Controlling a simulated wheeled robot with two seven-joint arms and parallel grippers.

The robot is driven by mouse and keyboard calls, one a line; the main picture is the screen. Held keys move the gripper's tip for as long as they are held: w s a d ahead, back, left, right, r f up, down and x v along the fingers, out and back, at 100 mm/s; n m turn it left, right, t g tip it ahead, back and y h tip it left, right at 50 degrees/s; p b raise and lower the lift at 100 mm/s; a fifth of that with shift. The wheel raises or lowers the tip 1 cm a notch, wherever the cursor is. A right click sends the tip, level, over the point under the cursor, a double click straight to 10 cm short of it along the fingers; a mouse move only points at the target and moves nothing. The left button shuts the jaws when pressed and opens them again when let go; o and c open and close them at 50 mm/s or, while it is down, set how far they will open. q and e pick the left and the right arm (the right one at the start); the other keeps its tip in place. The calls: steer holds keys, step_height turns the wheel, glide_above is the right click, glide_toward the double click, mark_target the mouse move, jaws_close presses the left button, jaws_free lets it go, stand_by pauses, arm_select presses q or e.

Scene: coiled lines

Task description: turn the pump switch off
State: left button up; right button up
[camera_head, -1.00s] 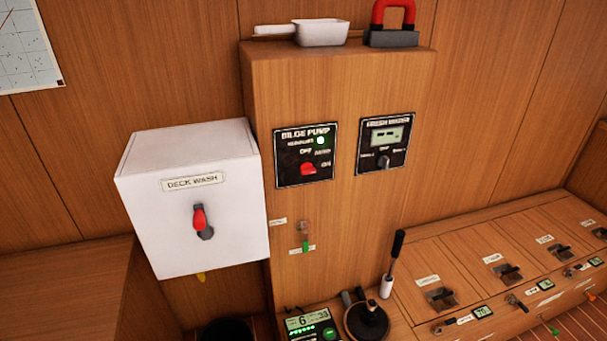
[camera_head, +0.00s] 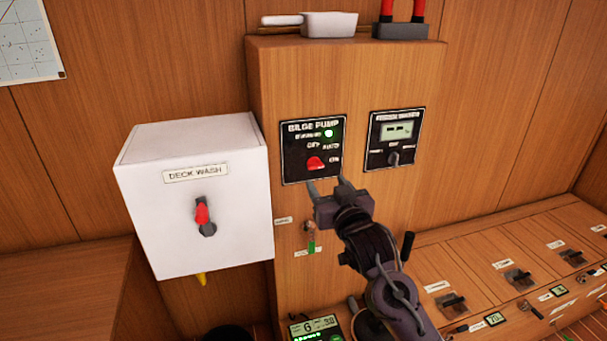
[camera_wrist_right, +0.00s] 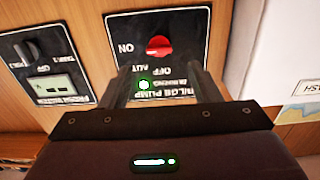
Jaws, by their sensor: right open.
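The black bilge pump panel (camera_head: 293,172) is on the front of the wooden cabinet, with a red rotary knob (camera_head: 316,163) and OFF, AUTO and ON labels. A green light (camera_head: 328,133) on it is lit. The knob's exact pointing is hard to tell. My right gripper (camera_head: 327,184) is open and empty, just below the knob in the head view and apart from it. In the right wrist view the panel is upside down, and the red knob (camera_wrist_right: 158,46) shows beyond and between the fingers (camera_wrist_right: 160,78). My left gripper is not in view.
A white deck wash box (camera_head: 150,230) with a red lever (camera_head: 201,213) stands out at the left. The fresh water panel (camera_head: 396,138) is right of the bilge panel. Below my gripper is a small switch with a green tag (camera_head: 311,246). A counter with several switches lies at right.

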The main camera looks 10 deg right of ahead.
mark_target(317, 168)
steer(key=w+p, duration=0.1)
steer(key=w, duration=0.6)
steer(key=shift+w+a, duration=0.1)
steer(key=shift+w, duration=0.25)
steer(key=shift+c, duration=0.3)
steer(key=c, duration=0.9)
